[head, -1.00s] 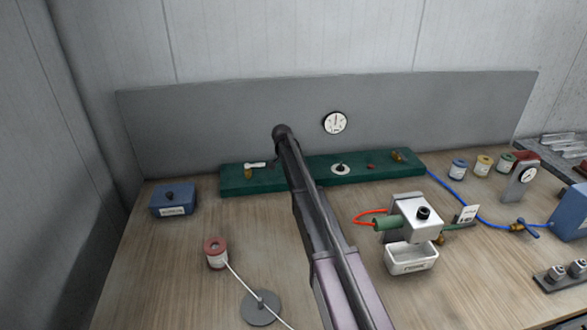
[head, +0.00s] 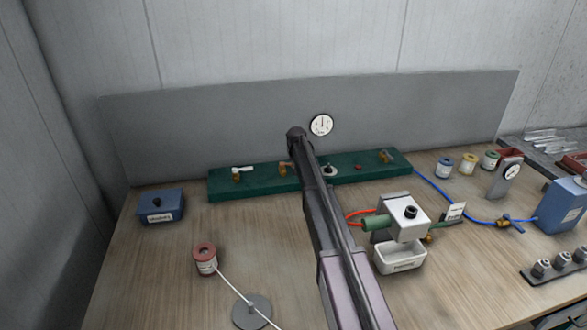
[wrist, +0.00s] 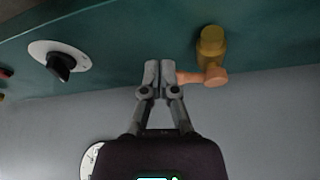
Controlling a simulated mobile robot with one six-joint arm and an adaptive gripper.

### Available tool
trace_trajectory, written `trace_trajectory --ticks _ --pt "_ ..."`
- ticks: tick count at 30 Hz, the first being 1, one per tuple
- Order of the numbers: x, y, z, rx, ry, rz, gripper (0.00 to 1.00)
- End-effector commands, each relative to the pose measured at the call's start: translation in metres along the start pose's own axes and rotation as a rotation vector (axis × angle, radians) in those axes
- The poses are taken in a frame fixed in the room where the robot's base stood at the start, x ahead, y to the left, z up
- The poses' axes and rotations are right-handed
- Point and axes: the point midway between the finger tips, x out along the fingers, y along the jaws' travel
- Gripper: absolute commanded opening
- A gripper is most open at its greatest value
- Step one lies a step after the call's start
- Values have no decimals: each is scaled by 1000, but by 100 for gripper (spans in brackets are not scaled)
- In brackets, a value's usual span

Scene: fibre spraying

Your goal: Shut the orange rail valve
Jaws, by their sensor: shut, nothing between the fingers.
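The orange rail valve (head: 285,168) sits on the green rail (head: 225,186), just left of my arm in the head view. In the wrist view its brass body (wrist: 210,42) stands on the rail and its orange handle (wrist: 200,77) points sideways toward my fingers. My gripper (wrist: 159,66) is shut and empty, with its fingertips right beside the handle's free end; I cannot tell whether they touch. In the head view my arm hides the gripper.
A white-handled valve (head: 243,169) is left on the rail; another valve (head: 386,156) is at its right end. A black knob on a white dial (wrist: 60,62) is on the fingers' other side. A grey panel (head: 200,140) with a gauge (head: 321,125) stands behind.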

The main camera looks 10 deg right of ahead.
Motion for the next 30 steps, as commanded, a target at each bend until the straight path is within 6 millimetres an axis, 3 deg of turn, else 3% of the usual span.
trace_trajectory --ticks 7,30 --pt "4 4 -9 -125 1 -50 0" --pt "6 6 -15 -119 -1 -47 0"
